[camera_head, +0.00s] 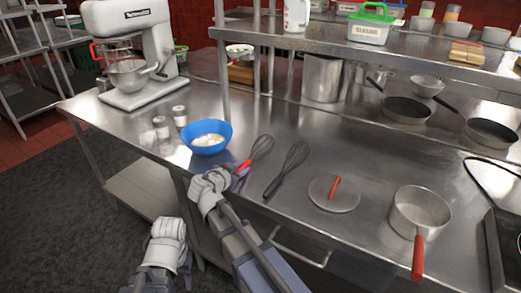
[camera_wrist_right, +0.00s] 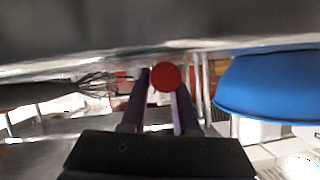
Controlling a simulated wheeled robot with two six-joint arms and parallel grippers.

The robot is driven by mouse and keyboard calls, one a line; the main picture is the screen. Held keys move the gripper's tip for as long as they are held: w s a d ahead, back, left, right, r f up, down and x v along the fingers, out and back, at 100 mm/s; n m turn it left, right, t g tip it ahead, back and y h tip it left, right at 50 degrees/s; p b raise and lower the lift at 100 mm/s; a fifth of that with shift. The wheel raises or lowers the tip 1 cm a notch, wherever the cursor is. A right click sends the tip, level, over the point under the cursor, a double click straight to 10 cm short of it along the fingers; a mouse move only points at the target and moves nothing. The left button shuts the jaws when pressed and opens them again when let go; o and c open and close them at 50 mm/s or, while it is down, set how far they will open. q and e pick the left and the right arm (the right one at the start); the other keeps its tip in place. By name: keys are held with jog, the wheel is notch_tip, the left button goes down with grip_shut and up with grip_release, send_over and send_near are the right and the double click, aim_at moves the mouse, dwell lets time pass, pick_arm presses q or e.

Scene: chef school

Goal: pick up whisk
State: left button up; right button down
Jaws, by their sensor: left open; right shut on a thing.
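The red-handled whisk (camera_head: 262,148) lies at the front of the steel counter, just right of the blue bowl (camera_head: 208,137). My right gripper (camera_head: 238,172) is shut on its red handle at the counter's front edge. In the right wrist view the round red handle end (camera_wrist_right: 167,77) sits between the two fingers of the right gripper (camera_wrist_right: 160,95). A black whisk (camera_head: 287,168) lies to its right, apart from the gripper; it also shows in the right wrist view (camera_wrist_right: 35,93). My left gripper (camera_head: 167,240) is open and empty, in front of the counter and below its top.
The blue bowl holds pale contents and stands close to the right gripper. Two shakers (camera_head: 180,115) and a stand mixer (camera_head: 132,50) are further left. A lid with a red handle (camera_head: 333,196) and a saucepan (camera_head: 420,212) lie to the right. A raised shelf (camera_head: 380,48) runs behind.

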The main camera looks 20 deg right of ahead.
dwell(0.5)
notch_tip(320, 180, up, 10)
jog(key=p, duration=1)
